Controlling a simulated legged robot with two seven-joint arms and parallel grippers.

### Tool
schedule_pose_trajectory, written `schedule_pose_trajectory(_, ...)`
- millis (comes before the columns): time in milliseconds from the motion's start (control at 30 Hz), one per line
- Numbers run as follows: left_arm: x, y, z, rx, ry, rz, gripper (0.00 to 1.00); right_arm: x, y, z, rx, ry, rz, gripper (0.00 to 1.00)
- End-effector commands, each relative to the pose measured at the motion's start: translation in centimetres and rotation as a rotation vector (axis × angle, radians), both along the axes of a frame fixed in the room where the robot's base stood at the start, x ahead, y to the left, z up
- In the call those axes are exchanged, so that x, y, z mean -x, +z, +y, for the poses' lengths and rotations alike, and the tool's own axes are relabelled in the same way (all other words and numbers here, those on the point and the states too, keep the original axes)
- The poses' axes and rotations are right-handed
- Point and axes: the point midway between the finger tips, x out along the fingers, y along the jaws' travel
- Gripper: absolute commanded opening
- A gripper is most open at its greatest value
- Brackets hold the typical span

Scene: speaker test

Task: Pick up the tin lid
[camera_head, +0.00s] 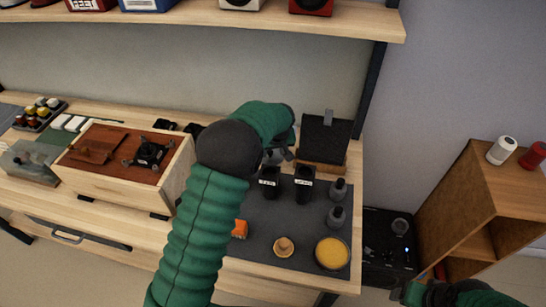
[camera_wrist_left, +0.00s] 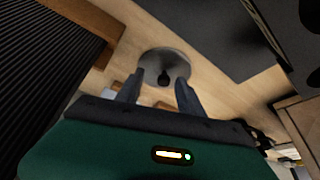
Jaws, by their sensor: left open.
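The tin lid (camera_wrist_left: 166,60) is a round grey disc with a dark knob. In the left wrist view it lies on the light wood surface, just beyond my fingertips. My left gripper (camera_wrist_left: 160,78) is open, with a finger to each side of the knob in the picture; I cannot tell whether they touch it. In the head view my left forearm and hand hide most of that spot, beside the black bin-like box (camera_head: 325,138). My right arm (camera_head: 450,293) shows at the lower right, and its jaws are not clear.
A dark mat (camera_head: 262,232) holds two black cups, dark bottles, a bowl of yellow stuff (camera_head: 332,252), a small wooden piece (camera_head: 284,247) and an orange item (camera_head: 240,229). A wooden box (camera_head: 120,180) stands left. A shelf (camera_head: 200,15) runs above.

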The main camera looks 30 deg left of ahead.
Motion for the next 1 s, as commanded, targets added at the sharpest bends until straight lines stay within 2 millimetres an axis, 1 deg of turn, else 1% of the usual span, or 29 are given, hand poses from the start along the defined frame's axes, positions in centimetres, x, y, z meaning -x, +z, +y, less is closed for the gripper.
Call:
schedule_pose_trajectory(33, -0.28, -0.89, 0.33, 0.001, 0.001, 0.001, 0.45, 0.00, -0.08, 0.02, 0.000, 0.001, 0.000, 0.71)
schedule_pose_trajectory(100, -0.49, -1.42, 0.63, 0.002, 0.001, 0.000, 0.45, 0.00, -0.09, 0.03, 0.000, 0.001, 0.000, 0.71)
schedule_pose_trajectory(300, -0.48, -1.47, 0.45, 0.000, 0.002, 0.000, 0.45, -0.01, -0.09, 0.04, 0.000, 0.001, 0.000, 0.71)
schedule_pose_trajectory(333, -0.47, -1.48, 0.43, 0.000, 0.002, 0.000, 0.43, -0.01, -0.09, 0.04, 0.000, 0.001, 0.000, 0.71)
schedule_pose_trajectory(667, -0.51, -1.47, 0.36, 0.000, 0.001, 0.000, 0.00, 0.00, -0.09, 0.02, 0.000, 0.001, 0.000, 0.71)
schedule_pose_trajectory(1000, -0.52, -1.35, 0.38, 0.000, 0.001, -0.001, 0.00, -0.01, -0.08, 0.03, 0.000, 0.001, 0.000, 0.71)
